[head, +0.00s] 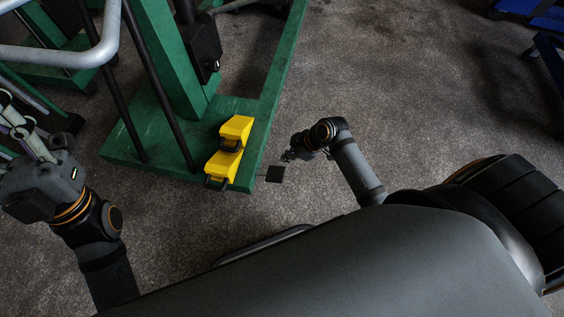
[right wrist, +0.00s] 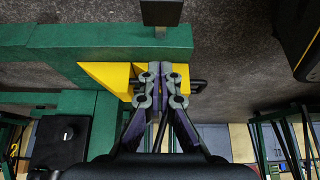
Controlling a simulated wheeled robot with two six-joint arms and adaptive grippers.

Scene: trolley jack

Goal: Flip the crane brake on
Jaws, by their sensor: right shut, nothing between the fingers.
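The green crane base (head: 160,160) stands on the floor. At its near right corner is a yellow two-part piece (head: 229,150) with black loops. A flat black plate (head: 275,174) sits just right of this corner on a thin stem. I cannot tell which of these is the brake. My right gripper (head: 288,156) is right of the yellow piece, near the plate. In the right wrist view, its fingers (right wrist: 161,70) are shut and empty, in front of the yellow piece (right wrist: 110,76), with the black plate (right wrist: 161,12) beyond. My left gripper (head: 20,130) is at the left edge; its fingertips are unclear.
A black box (head: 205,47) is mounted on the green crane post (head: 165,50). A grey bar (head: 85,54) crosses the upper left. Blue frames (head: 545,15) stand at the upper right.

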